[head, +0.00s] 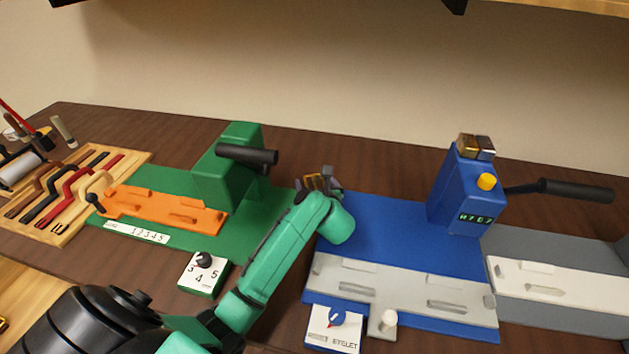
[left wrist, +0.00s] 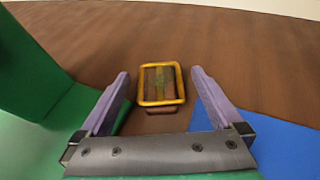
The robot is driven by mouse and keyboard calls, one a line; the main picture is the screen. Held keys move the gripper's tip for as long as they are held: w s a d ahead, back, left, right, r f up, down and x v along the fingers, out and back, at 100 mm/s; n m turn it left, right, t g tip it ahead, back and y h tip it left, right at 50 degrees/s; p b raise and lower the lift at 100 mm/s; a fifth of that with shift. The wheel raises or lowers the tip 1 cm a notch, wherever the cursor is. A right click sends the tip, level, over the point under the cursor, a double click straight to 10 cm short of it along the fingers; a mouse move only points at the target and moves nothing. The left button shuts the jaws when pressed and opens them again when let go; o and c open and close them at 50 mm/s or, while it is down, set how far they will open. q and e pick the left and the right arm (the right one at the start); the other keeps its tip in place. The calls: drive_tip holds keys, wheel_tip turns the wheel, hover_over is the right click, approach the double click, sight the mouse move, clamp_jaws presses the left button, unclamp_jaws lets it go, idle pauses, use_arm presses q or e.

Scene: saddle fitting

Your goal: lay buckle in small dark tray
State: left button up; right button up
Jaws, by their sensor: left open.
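The buckle (left wrist: 160,68) is a yellow rectangular frame in the left wrist view, between and slightly beyond my left fingers. A small dark brown piece, seemingly the small dark tray (left wrist: 161,108), shows under its near edge. The buckle appears to lie over this piece; I cannot tell whether it rests fully inside. My left gripper (left wrist: 158,90) is open, with a gap on each side of the buckle. In the head view, my left gripper (head: 320,184) is behind the gap between the green and blue stations and mostly hides the tray. My right gripper is not in view.
The green press (head: 228,165) stands left of my left gripper and the blue press (head: 466,187) stands right, with a black lever. A wooden tool board (head: 130,160) lies at far left. The brown bench (head: 390,165) is clear behind the gripper.

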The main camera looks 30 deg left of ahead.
use_arm(q)
drive_tip(key=shift+w+a+f, duration=0.2)
drive_tip(key=shift+a, duration=0.05)
drive_tip(key=shift+r, duration=0.1)
clamp_jaws()
